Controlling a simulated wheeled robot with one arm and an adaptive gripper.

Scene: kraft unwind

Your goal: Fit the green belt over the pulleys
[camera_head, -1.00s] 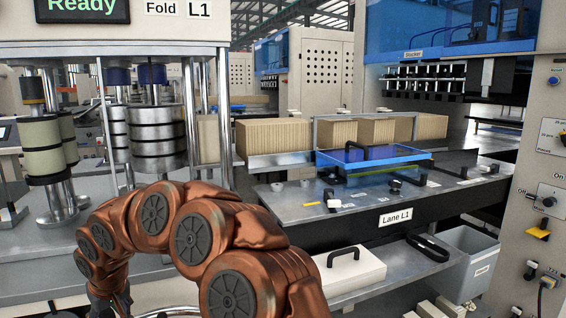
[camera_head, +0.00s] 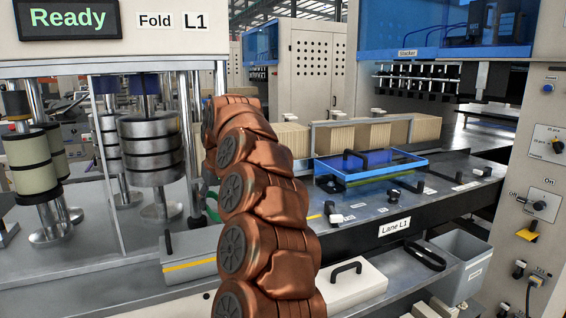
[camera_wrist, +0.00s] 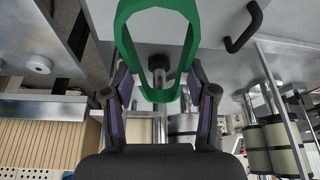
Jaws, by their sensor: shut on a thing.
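A green belt (camera_wrist: 125,45) shows in the wrist view as a long closed loop with an angular end. My gripper (camera_wrist: 160,88) is shut on the belt near its lower end, one finger at each side. A dark round post (camera_wrist: 160,64) shows through the loop; I cannot tell whether the belt is around it or only in front of it. I cannot identify the pulleys for certain in either view.
The Fold L1 machine (camera_head: 110,28) has steel posts and stacked rollers (camera_head: 152,150). A grey cover (camera_head: 190,262) with a yellow stripe lies in front. A blue-framed clear guard (camera_head: 370,168) stands over the lane deck. A black belt (camera_head: 425,258) lies on the lower shelf beside a grey bin (camera_head: 462,262).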

